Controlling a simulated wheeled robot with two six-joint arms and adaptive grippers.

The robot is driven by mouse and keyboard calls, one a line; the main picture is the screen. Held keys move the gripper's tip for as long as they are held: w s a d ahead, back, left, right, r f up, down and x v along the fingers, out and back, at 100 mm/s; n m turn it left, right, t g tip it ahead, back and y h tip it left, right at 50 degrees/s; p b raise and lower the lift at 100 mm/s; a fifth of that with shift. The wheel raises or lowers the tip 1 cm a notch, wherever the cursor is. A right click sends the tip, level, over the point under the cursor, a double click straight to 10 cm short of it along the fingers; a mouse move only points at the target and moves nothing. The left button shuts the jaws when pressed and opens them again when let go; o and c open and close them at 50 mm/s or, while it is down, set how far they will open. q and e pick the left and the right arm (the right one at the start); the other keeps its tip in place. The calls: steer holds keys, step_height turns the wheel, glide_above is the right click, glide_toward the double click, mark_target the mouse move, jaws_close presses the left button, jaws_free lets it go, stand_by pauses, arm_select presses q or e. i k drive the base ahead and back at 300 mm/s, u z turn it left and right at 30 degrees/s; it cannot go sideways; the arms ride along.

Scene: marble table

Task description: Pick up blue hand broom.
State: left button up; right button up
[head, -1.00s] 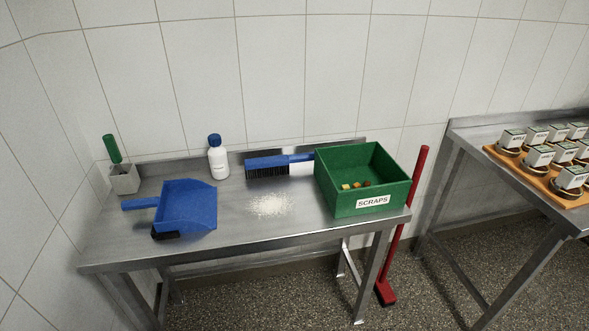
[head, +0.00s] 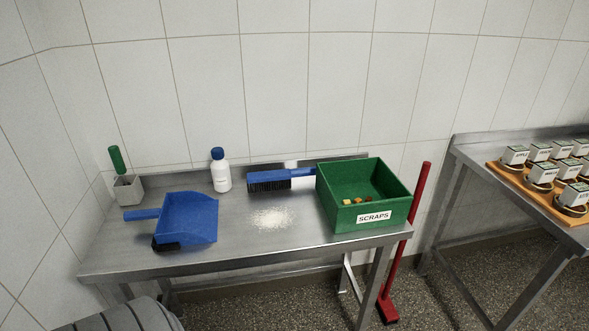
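The blue hand broom (head: 270,178) lies at the back of the steel table (head: 190,258), with its dark bristles facing the front. Its handle points right, and the handle's end is hidden behind the green scraps box (head: 361,217). Neither of my grippers is in the head view. A grey, dark-striped rounded part shows at the bottom left edge; I cannot tell for sure what it is.
A blue dustpan (head: 190,217), a white bottle (head: 221,172) and a grey holder (head: 129,189) with a green handle stand left. White powder (head: 272,217) lies before the broom. A red-handled tool (head: 407,235) leans at the table's right end. Another table (head: 470,167) stands right.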

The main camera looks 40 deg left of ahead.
mark_target(276, 179)
steer(key=i, duration=1.35)
steer(key=u, duration=1.25)
